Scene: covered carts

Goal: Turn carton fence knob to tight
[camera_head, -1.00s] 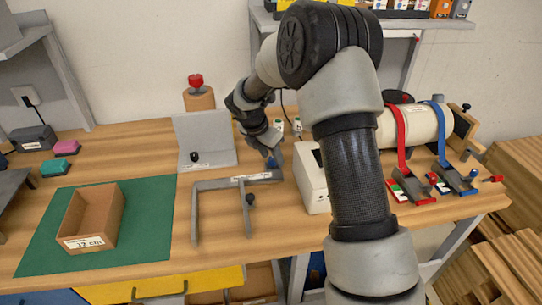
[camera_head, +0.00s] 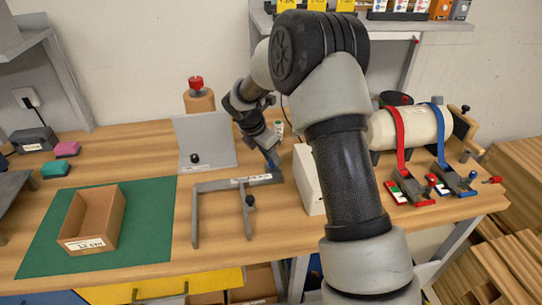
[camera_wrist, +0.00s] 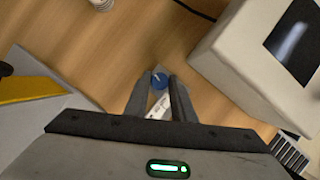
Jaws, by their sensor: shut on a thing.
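A small round blue knob (camera_wrist: 159,81) shows in the wrist view between my fingertips, at the fence's right end. My gripper (camera_wrist: 158,84) is shut on this blue knob, with one dark finger on each side. In the head view my gripper (camera_head: 272,160) points down at the fence's right end, and the fingers partly hide the knob. The knob's tight mark cannot be read.
An open cardboard carton (camera_head: 92,222) stands on the green mat (camera_head: 150,215). A grey upright plate (camera_head: 205,140) with a black knob stands behind the fence. A white box-shaped device (camera_head: 308,180) is close right of my gripper.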

